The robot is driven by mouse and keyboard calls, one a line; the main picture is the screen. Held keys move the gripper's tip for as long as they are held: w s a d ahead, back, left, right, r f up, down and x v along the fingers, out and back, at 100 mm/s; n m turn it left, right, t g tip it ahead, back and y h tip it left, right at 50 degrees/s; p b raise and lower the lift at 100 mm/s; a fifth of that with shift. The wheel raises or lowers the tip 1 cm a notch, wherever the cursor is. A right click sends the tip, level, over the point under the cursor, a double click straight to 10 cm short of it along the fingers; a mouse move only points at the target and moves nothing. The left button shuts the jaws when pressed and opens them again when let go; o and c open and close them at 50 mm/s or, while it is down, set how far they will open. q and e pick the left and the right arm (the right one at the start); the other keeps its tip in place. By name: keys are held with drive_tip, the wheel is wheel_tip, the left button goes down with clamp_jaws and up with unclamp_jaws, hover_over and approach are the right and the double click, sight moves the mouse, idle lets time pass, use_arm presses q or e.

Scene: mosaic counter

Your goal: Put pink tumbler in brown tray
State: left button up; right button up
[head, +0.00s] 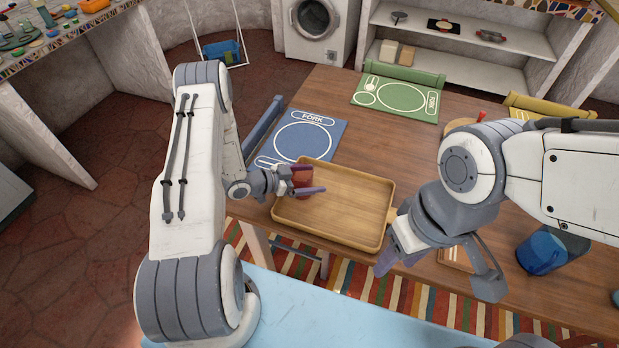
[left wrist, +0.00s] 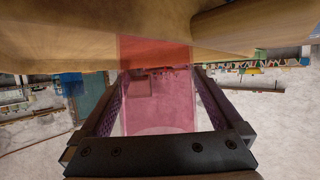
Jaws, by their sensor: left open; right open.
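The brown tray (head: 375,239) lies on the wooden table, in front of the blue placemat. The pink tumbler (head: 302,178) is at the tray's left end, partly hidden by my left gripper (head: 308,180). In the left wrist view the see-through pink tumbler (left wrist: 158,110) stands between the two open fingers of the left gripper (left wrist: 158,95), and its far end overlaps the tan tray surface (left wrist: 70,40). I cannot tell whether the fingers touch it. My right gripper (head: 438,272) is open and empty, right of the tray near the table's front edge.
A blue placemat (head: 305,138) and a green placemat (head: 398,97) lie behind the tray. A blue cup (head: 538,252) stands at the right, beyond my right gripper. A small wooden board (head: 452,258) is partly hidden by my right arm.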

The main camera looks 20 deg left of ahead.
use_arm(q)
drive_tip(key=b+v, duration=0.2)
drive_tip(key=v, duration=0.8)
drive_tip(key=shift+s+a+r, duration=0.1)
drive_tip(key=shift+s+a, duration=0.1)
drive_tip(key=shift+a, duration=0.1)
drive_tip(key=shift+s+a+r, duration=0.3)
drive_tip(key=shift+s+a, duration=0.1)
drive_tip(key=shift+s, duration=0.1)
